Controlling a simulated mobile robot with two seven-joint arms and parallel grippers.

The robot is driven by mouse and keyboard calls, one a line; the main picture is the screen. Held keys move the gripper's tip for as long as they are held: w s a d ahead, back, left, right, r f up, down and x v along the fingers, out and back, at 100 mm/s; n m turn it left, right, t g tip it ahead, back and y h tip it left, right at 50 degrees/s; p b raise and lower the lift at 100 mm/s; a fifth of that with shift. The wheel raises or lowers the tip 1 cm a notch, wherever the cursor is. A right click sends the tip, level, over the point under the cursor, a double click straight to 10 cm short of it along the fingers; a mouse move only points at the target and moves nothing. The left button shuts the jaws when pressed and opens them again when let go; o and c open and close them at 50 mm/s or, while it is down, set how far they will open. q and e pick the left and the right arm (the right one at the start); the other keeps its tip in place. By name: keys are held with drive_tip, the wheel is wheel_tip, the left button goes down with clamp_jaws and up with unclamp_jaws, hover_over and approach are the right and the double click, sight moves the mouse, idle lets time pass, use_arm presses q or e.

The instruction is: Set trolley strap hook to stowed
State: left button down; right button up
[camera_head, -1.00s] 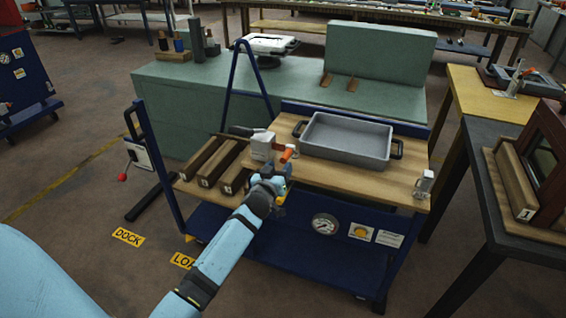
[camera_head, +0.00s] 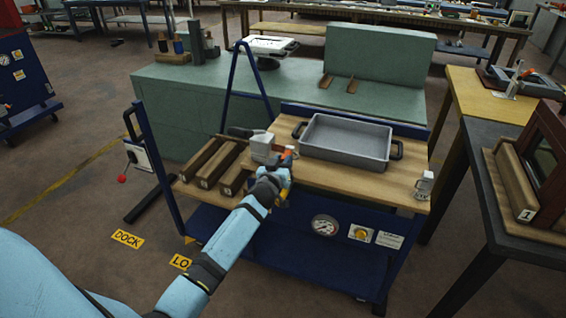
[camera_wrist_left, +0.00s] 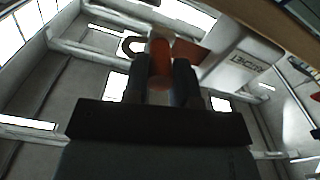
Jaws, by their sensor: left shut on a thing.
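The blue trolley with a wooden top (camera_head: 335,180) stands in the middle of the head view. A white labelled block (camera_head: 262,147) sits near its front left edge and also shows in the left wrist view (camera_wrist_left: 238,62). An orange-red piece (camera_head: 289,150), apparently the strap hook's lever, is beside the block's right side. In the head view the left gripper (camera_head: 282,170) partly hides the piece. My right gripper is not in view.
A grey tray (camera_head: 345,140) lies on the trolley top. Wooden bars (camera_head: 210,165) lie at its left. A small white block (camera_head: 424,184) stands at the front right corner. A gauge (camera_head: 324,226) is on the trolley front. A dark table (camera_head: 490,190) stands to the right.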

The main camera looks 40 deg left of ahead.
use_arm(q)
drive_tip(key=a, duration=0.2)
drive_tip(key=s+a+p, duration=0.1)
drive_tip(key=a, duration=0.1)
drive_tip(key=shift+a, duration=0.35)
drive_tip(key=c, duration=1.2)
unclamp_jaws()
drive_tip(key=shift+o, duration=1.4)
drive_tip(key=shift+s+a, duration=0.1)
drive_tip(key=shift+a, duration=0.05)
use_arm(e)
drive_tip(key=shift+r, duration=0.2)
